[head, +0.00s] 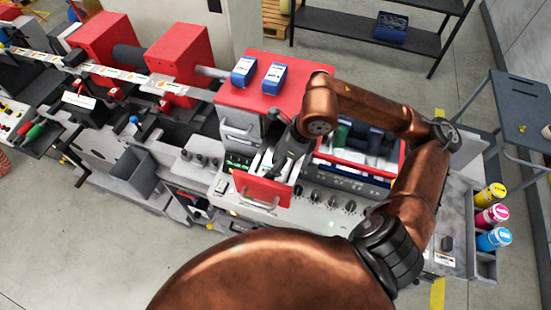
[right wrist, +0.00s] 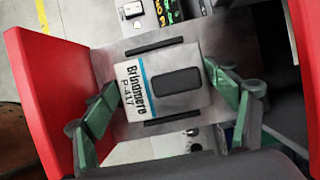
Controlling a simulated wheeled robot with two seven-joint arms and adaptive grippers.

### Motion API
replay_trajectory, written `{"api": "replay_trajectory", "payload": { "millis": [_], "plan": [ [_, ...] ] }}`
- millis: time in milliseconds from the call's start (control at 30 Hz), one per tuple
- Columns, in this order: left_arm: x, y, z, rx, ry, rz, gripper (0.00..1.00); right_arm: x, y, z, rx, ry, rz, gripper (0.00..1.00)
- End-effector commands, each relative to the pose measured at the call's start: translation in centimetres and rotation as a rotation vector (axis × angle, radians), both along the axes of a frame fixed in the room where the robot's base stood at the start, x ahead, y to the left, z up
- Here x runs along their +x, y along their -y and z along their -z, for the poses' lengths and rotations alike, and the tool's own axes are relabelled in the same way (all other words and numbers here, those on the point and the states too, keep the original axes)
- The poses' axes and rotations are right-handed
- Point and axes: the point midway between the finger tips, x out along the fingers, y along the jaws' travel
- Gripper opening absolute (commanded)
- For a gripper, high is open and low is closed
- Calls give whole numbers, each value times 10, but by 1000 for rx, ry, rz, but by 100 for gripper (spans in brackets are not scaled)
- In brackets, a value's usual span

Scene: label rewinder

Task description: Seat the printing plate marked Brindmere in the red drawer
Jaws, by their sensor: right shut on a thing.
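The Brindmere plate (right wrist: 165,82) has a white label reading "Brindmere P-417", a blue stripe and a dark raised grip. In the right wrist view it is between the green fingers of my right gripper (right wrist: 162,84), which is shut on it. It is over a grey metal bed with dark slots on two sides; whether it touches the bed I cannot tell. The red drawer (head: 263,191) stands open, with its red front towards me; a red panel (right wrist: 42,95) shows beside the gripper. In the head view my right gripper (head: 281,160) reaches down over the drawer. My left gripper is out of view.
Two blue-and-white blocks (head: 257,73) stand on the red cabinet top (head: 310,76). An open red-edged compartment (head: 360,150) holding dark items is right of the drawer. A knob panel (head: 325,203) runs below. Coloured ink bottles (head: 490,217) stand at the far right.

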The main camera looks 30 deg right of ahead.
Motion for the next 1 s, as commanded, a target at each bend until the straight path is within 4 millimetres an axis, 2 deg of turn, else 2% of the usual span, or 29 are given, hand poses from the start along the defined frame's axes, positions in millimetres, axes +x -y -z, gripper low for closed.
{"api": "replay_trajectory", "payload": {
  "millis": [500,533,800,1000],
  "plan": [
    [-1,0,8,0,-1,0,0,0,0,6,0,1,0,46],
    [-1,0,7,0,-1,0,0,0,0,5,0,1,0,81],
    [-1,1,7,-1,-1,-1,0,0,0,5,0,0,0,99],
    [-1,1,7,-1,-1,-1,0,0,0,5,0,0,0,100]
  ]
}}
